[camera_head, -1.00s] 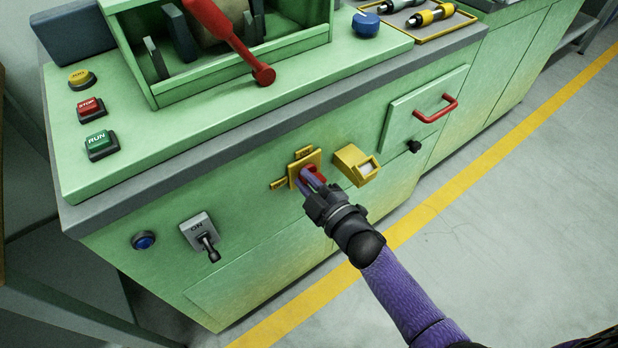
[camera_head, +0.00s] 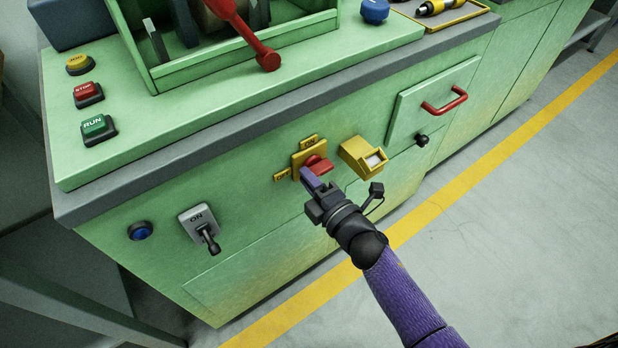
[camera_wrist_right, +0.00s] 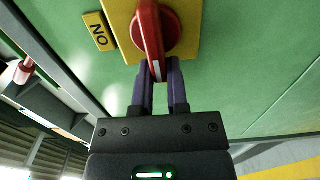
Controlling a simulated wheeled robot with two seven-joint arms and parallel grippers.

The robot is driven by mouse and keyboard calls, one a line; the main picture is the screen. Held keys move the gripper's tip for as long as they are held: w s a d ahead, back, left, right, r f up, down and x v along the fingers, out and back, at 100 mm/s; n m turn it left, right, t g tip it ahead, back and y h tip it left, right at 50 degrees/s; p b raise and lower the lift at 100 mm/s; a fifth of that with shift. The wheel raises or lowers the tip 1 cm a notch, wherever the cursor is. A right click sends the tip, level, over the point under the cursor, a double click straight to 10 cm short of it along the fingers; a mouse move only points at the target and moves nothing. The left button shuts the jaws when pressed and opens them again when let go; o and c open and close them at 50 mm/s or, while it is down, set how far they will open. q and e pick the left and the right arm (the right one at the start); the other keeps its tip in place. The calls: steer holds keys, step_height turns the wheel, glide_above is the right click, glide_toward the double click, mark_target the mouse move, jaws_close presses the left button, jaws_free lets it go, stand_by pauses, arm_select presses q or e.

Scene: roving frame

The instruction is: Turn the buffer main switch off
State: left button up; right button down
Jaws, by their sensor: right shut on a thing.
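The main switch is a red rotary handle (camera_head: 319,165) on a yellow plate (camera_head: 299,158) on the green front panel. An ON tag (camera_head: 309,142) is above the plate and another yellow tag (camera_head: 282,176) is to its left. My right gripper (camera_head: 308,178) is at the handle. In the right wrist view the red handle (camera_wrist_right: 151,38) has its white-marked end between the two purple fingers (camera_wrist_right: 159,80), which are shut on it. That end points roughly square to the direction of the ON tag (camera_wrist_right: 99,31). My left gripper is not in view.
A yellow box (camera_head: 363,157) sits just right of the switch. A grey ON lever switch (camera_head: 199,228) and a blue button (camera_head: 141,231) are to the left. A red drawer handle (camera_head: 444,101) sticks out at right. The floor (camera_head: 520,240) in front is clear.

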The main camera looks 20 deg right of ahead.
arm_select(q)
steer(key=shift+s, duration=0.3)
arm_select(e)
steer(key=shift+f, duration=0.1)
steer(key=c, duration=0.6)
jaws_free()
steer(key=shift+d, duration=0.1)
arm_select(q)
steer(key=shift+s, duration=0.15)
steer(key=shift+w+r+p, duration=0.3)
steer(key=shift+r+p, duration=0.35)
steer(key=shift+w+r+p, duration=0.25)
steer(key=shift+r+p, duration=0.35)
arm_select(e)
steer(key=v, duration=1)
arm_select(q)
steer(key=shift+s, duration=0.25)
